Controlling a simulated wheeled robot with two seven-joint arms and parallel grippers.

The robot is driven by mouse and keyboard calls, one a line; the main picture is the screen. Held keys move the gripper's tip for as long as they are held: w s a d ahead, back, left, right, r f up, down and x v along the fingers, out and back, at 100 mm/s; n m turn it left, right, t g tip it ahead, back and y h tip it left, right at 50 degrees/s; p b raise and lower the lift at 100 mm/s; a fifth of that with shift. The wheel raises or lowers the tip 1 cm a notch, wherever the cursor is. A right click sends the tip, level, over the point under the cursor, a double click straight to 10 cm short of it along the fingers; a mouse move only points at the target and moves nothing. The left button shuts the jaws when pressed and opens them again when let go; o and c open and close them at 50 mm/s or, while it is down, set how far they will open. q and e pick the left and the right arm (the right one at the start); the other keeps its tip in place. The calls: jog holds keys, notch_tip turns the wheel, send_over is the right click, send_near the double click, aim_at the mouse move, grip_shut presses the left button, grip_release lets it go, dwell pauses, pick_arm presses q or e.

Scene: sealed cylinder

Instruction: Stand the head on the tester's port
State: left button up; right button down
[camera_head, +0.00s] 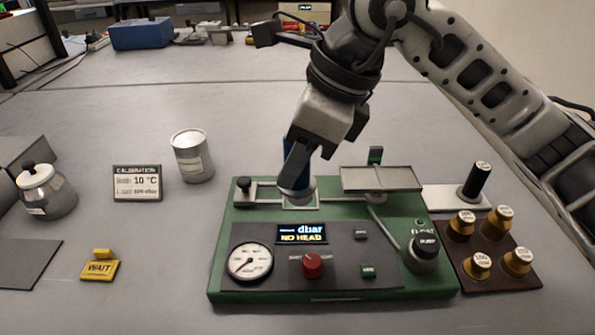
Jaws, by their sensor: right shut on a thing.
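The tester (335,290) is a green base with a dark panel, a gauge, a red knob and a display (301,234) reading "dbar" and "NO HEAD". My right gripper (297,180) comes down from above and is shut on the head (296,192), a blue and silver cylinder mostly hidden by the fingers. The head's lower end is over the pale square port (300,203) at the tester's back left. I cannot tell whether it touches the port. My left gripper is not in view.
Brass weights (497,224) sit on a brown tray at right, beside a black-handled post (475,182). A metal can (192,156), a "CALIBRATION" sign (138,183), a yellow "WAIT" sign (99,265) and a lidded pot (45,190) stand left. The table behind is mostly clear.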

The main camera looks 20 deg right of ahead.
jog(key=w+d+f, duration=0.1)
jog(key=w+f, duration=0.1)
jog(key=w+d+f+p, duration=0.1)
jog(key=w+f, duration=0.2)
jog(key=w+d+f, duration=0.1)
jog(key=w+f, duration=0.1)
jog(key=w, duration=0.1)
jog(key=shift+w+d+f, duration=0.1)
jog(key=shift+w+f, duration=0.1)
jog(key=shift+w+f+p, duration=0.15)
jog(key=shift+f+p, duration=0.25)
jog(key=shift+f, duration=1.35)
jog(key=shift+f, duration=0.2)
jog(key=c, duration=1.1)
grip_release()
jog(key=shift+r, duration=0.15)
